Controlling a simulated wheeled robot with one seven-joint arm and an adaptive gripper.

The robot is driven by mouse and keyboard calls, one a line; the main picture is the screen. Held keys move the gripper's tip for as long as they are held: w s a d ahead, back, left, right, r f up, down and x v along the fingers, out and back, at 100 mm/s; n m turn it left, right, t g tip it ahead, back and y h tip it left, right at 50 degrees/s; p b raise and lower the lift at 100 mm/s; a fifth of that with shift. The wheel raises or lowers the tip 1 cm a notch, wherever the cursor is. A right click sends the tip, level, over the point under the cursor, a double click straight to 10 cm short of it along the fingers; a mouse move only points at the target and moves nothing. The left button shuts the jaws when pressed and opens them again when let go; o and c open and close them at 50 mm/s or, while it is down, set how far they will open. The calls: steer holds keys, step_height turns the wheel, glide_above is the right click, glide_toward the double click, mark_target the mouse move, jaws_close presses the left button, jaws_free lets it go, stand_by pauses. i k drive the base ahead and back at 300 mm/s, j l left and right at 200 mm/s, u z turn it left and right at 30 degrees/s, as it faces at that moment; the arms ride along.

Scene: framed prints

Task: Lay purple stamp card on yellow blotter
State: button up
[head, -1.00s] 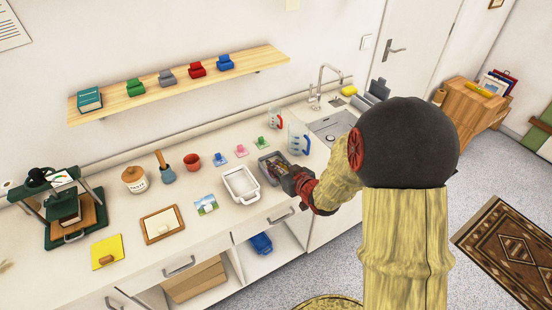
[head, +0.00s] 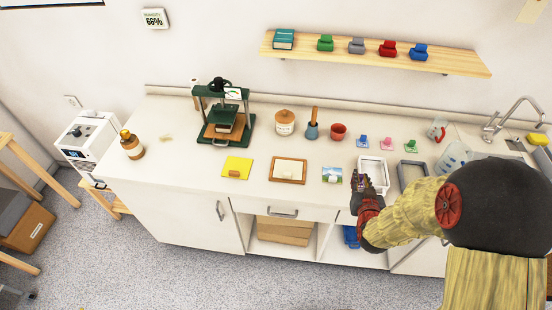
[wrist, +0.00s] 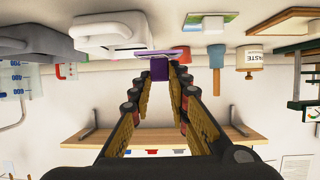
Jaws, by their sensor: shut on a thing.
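My gripper (head: 361,190) is shut on the purple stamp card (wrist: 159,69). In the wrist view its purple block is pinched between the fingertips, with a thin, paler purple plate at its far end. In the head view the card is small and mostly hidden by my gripper, over the white tray's near left corner. The yellow blotter (head: 240,164) lies flat on the counter, well to the left of my gripper. A small brown knob-like piece sits at its front edge. I cannot make out the blotter in the wrist view.
Between my gripper and the blotter lie a picture card (head: 332,176) and a brown-framed board (head: 288,179). The white tray (head: 386,181) and grey tray (head: 402,179) are beside my gripper. A green press (head: 247,112), lidded jar (head: 285,124) and red cup (head: 338,131) stand behind. A shelf (head: 380,57) hangs above.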

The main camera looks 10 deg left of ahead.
mark_target(238, 164)
steer(key=j+u, duration=0.1)
steer(key=j, duration=0.55)
steer(key=j+u, duration=0.1)
steer(key=j, duration=0.55)
steer(key=i+j+u, duration=0.1)
steer(key=j, duration=0.55)
steer(key=j+u, duration=0.1)
steer(key=j, duration=0.55)
steer(key=i+j+u, duration=0.1)
steer(key=j, duration=0.55)
